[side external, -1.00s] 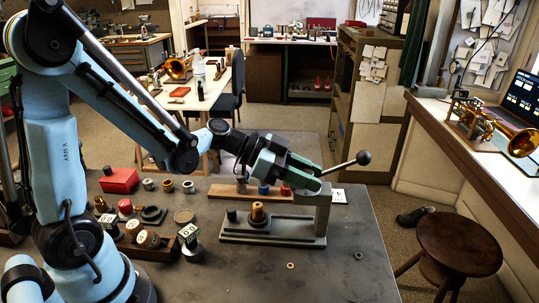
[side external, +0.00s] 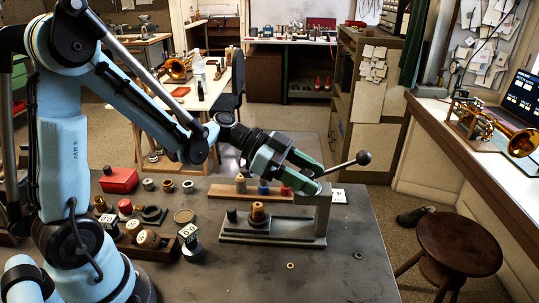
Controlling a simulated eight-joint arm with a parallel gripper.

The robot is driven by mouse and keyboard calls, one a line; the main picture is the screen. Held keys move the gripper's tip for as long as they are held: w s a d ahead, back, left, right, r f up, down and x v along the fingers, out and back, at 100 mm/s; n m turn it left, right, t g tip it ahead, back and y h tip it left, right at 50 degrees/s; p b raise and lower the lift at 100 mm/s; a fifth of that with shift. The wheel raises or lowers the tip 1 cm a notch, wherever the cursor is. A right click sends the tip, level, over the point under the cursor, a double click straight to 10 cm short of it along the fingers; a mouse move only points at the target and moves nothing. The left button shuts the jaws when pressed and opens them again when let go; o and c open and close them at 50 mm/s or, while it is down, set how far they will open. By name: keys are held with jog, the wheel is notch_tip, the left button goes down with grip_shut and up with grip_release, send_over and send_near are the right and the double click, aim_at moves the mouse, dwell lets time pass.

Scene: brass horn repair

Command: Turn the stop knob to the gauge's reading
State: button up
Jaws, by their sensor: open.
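A grey bench press (side external: 275,236) stands on the dark bench top. A stepped brass knob (side external: 258,212) sits upright on its base; I cannot be sure it is the stop knob. A lever with a dark ball end (side external: 363,158) slants up to the right from the press's post. A small block-shaped gauge (side external: 189,236) with pale digits stands left of the press; its reading is too small to tell. My gripper (side external: 316,178) is open, its green jaws apart, close to the top of the post and the lever's lower end. I cannot tell whether it touches them.
A wooden strip (side external: 222,191) with several coloured pegs lies behind the press. A red box (side external: 119,180) and several small round parts crowd the bench's left. A small ring (side external: 291,266) and a nut (side external: 358,255) lie in front. The bench's front right is mostly clear.

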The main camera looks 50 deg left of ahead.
jog(key=shift+a, duration=0.1)
jog(key=v, duration=1.2)
jog(key=s+d+f+n+y, duration=0.1)
jog(key=s+f+n+y, duration=0.3)
jog(key=n+y, duration=0.7)
jog(key=shift+s+d+f+n+y, duration=0.15)
jog(key=shift+s+d+n+y, duration=0.25)
jog(key=shift+s, duration=0.5)
